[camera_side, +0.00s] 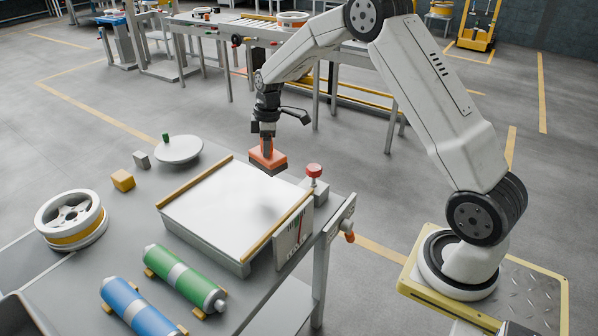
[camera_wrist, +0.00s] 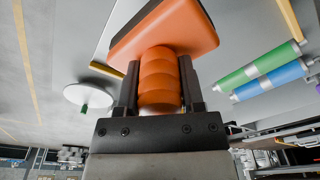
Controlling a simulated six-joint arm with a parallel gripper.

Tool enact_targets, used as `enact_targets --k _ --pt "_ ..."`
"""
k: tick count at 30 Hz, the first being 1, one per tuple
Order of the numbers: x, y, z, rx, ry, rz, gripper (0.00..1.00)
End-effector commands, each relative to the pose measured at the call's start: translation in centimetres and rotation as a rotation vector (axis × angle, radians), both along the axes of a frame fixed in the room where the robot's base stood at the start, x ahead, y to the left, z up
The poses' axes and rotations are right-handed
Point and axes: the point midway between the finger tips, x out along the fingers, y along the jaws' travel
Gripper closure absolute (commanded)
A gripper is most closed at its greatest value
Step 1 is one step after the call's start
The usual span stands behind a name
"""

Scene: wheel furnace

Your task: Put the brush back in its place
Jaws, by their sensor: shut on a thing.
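The brush is orange, with a ribbed round handle and a flat block. My gripper (camera_wrist: 158,85) is shut on the handle of the brush (camera_wrist: 160,75) in the wrist view. In the side view my gripper (camera_side: 267,145) holds the brush (camera_side: 266,157) with its block down, by the back right edge of a white-topped board (camera_side: 235,205). I cannot tell whether the brush touches anything below. The place of the brush is not clearly marked in these views.
A red button (camera_side: 314,170) and a gauge (camera_side: 294,236) stand at the board's right.

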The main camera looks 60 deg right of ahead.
Motion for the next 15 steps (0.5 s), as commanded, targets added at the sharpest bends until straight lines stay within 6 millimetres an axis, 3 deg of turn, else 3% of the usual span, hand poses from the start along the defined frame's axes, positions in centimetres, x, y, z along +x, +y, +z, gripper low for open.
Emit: enact_targets --k 15 --pt "4.2 -4.8 -1.5 -0.012 0.016 -0.562 1.0"
